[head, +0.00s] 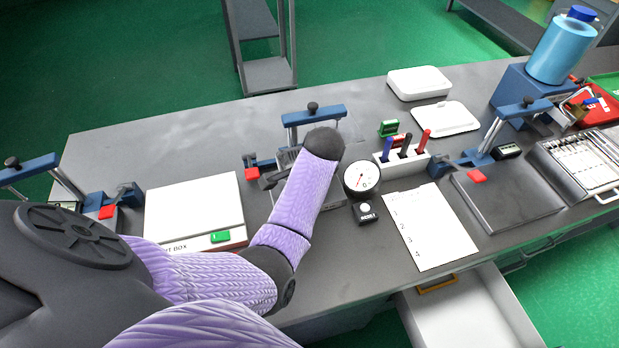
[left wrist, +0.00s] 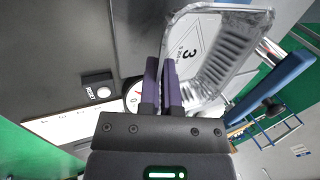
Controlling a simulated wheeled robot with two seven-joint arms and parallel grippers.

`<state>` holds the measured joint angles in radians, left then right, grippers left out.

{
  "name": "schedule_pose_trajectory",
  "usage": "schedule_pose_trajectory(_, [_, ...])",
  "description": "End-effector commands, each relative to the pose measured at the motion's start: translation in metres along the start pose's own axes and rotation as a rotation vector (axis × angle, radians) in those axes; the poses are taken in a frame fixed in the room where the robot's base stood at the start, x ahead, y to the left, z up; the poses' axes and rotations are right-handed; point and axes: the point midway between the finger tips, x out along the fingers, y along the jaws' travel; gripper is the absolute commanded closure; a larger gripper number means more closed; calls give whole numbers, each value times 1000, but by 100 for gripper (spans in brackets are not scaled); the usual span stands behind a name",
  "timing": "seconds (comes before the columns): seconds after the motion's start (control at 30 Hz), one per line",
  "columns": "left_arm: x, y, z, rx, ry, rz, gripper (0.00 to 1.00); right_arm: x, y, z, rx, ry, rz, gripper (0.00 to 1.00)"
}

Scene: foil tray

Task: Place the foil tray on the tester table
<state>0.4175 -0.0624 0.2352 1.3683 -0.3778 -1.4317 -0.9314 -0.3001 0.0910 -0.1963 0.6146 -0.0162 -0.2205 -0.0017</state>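In the left wrist view my left gripper (left wrist: 161,66) has its two dark fingers close together, with the near edge of the foil tray between them. The foil tray (left wrist: 238,62) is silver with ribbed side walls; a white face marked with a 3 shows within its rim. It extends up and right from the fingers. In the head view my left forearm reaches over the middle tester, and its dark end hides the gripper and the tray. The tester table (head: 332,190) shows partly beside my sleeve, below a blue crossbar (head: 313,114). My right gripper is not in view.
A round gauge (head: 361,178) and reset button box (head: 364,213) stand right of the tester. A pen holder (head: 401,160), a numbered sheet (head: 430,228) and another tester plate (head: 508,196) lie farther right. A white box (head: 194,208) is at left. A drawer (head: 468,314) stands open in front.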

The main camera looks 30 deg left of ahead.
Motion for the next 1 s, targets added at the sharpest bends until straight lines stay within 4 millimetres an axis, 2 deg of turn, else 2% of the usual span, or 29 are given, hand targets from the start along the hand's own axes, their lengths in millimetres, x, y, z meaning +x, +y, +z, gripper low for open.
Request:
schedule_pose_trajectory(0.03, [11, 5, 0, 0, -1, 3, 100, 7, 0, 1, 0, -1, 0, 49])
schedule_pose_trajectory(0.3, [50, 21, -1, 0, 1, 3, 100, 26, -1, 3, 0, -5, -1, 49])
schedule_pose_trajectory(0.67, [51, 21, -1, -1, 1, 1, 100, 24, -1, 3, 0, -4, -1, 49])
schedule_pose_trajectory(0.7, [51, 21, -1, -1, 2, 1, 88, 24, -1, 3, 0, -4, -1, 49])
schedule_pose_trajectory(0.73, [51, 21, -1, -1, 2, 1, 82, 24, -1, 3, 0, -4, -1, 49])
schedule_pose_trajectory(1.0, [49, 20, -1, -1, 2, 3, 82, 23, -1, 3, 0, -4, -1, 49])
